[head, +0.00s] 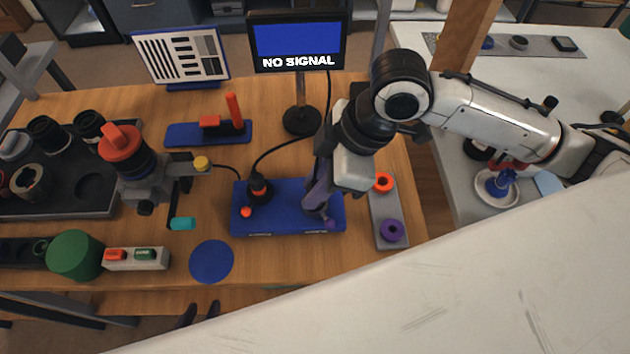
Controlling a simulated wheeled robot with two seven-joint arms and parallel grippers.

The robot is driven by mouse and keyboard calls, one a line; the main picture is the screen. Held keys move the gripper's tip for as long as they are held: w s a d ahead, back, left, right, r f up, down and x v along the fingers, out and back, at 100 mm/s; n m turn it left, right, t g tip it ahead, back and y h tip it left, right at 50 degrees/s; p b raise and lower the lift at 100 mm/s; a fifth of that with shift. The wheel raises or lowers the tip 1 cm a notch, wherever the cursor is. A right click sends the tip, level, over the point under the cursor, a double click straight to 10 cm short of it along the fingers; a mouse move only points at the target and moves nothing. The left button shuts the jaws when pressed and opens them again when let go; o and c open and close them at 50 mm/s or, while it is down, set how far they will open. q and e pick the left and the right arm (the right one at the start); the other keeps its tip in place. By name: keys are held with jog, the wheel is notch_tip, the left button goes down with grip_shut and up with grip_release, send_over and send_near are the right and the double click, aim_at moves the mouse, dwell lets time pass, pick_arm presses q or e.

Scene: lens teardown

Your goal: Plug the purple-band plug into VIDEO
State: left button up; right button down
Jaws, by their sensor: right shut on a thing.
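My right gripper (318,197) points down over the right part of the blue connector base (285,226). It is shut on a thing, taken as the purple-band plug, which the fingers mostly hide. A small purple knob (330,223) shows on the base beside the fingertips. A dark plug with an orange band (259,188) stands at the base's left, near an orange knob (246,212). I cannot read a VIDEO label or tell whether the held plug is in a socket. The monitor (298,42) reads "NO SIGNAL". My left gripper (200,312) shows only dark, separated fingertips at the table's front edge.
A grey strip (378,207) with an orange ring (383,182) and a purple ring (392,230) lies right of the base. A lens fixture (130,165) stands to the left. A blue disc (211,261) lies in front. A black cable (285,146) crosses behind the base.

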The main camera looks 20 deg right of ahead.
jog(key=shift+f+p, duration=0.2)
jog(key=shift+p, duration=0.1)
jog(key=shift+s+f, duration=0.1)
jog(key=shift+f, duration=0.5)
dwell(1.0)
jog(key=c, duration=1.5)
grip_release()
jog(key=shift+r, duration=0.1)
jog(key=shift+d+r, duration=0.1)
jog(key=shift+r, duration=0.15)
jog(key=p+v, duration=0.1)
jog(key=v, duration=0.8)
jog(key=shift+d+r, duration=0.15)
jog(key=shift+r, duration=0.15)
